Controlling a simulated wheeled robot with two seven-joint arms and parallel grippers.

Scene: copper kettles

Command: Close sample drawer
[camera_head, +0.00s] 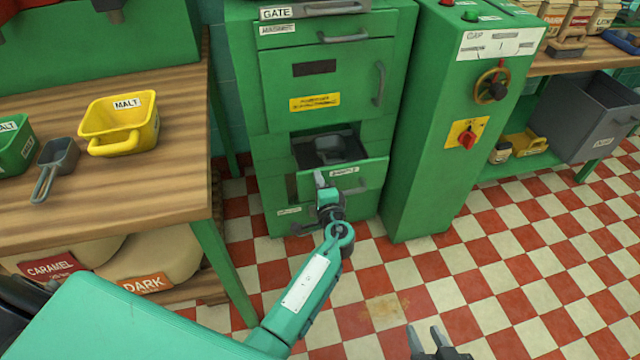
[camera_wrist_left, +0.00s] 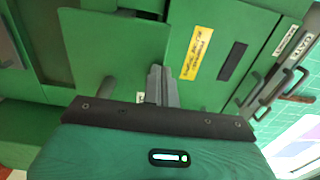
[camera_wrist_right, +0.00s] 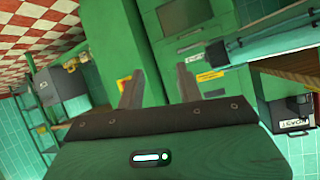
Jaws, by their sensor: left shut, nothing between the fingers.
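The sample drawer (camera_head: 372,173) is a green-fronted drawer low in the green machine. It stands open, with its front out from the cabinet and a grey container (camera_head: 330,148) visible inside. Its front carries a white label and a handle. My left gripper (camera_head: 319,179) is shut and empty at the left part of the drawer front; I cannot tell whether it touches. In the left wrist view its closed fingers (camera_wrist_left: 158,84) point at the green front panel (camera_wrist_left: 115,45). My right gripper (camera_head: 428,342) is open and empty, low over the floor; its spread fingers show in the right wrist view (camera_wrist_right: 159,88).
A wooden table (camera_head: 180,110) with a yellow malt bin (camera_head: 120,122) and a grey scoop (camera_head: 55,165) stands at left. A green control cabinet (camera_head: 440,130) with a red knob (camera_head: 466,139) stands close right of the drawer. The checkered floor in front is clear.

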